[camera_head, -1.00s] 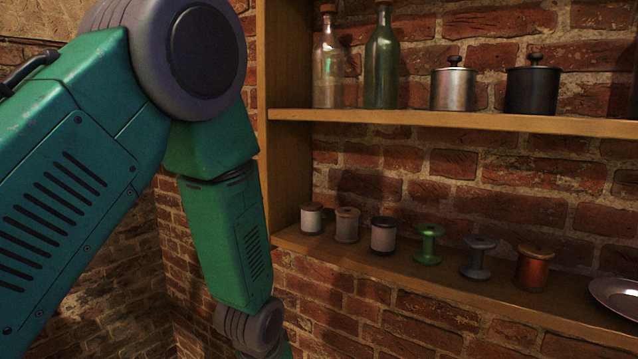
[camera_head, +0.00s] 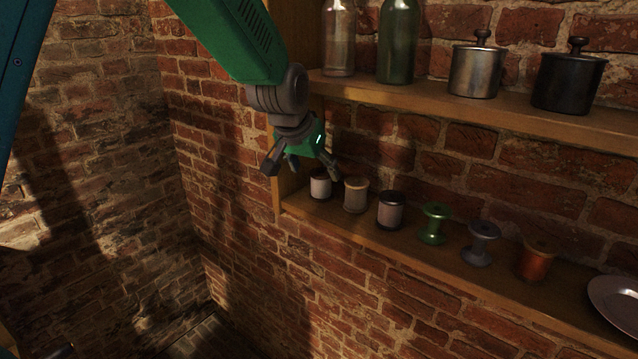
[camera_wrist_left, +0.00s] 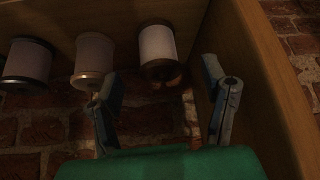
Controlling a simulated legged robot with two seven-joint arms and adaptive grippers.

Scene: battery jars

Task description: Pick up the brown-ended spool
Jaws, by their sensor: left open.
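Several spools stand in a row on the lower shelf. The leftmost, a white-thread spool with brown ends (camera_head: 320,186), best fits the brown-ended spool. It also shows in the left wrist view (camera_wrist_left: 158,45). Right of it in the head view are a grey-thread spool with tan ends (camera_head: 356,196) and a spool with very dark ends (camera_head: 391,211). My left gripper (camera_head: 303,167) is open and empty, above and in front of the leftmost spool. In the wrist view the white spool lies beyond the gap between its fingers (camera_wrist_left: 165,105), apart from them. My right gripper is not seen.
The upper shelf (camera_head: 400,95) with bottles and pots is above. The shelf's wooden side wall (camera_wrist_left: 262,90) is close to the gripper.

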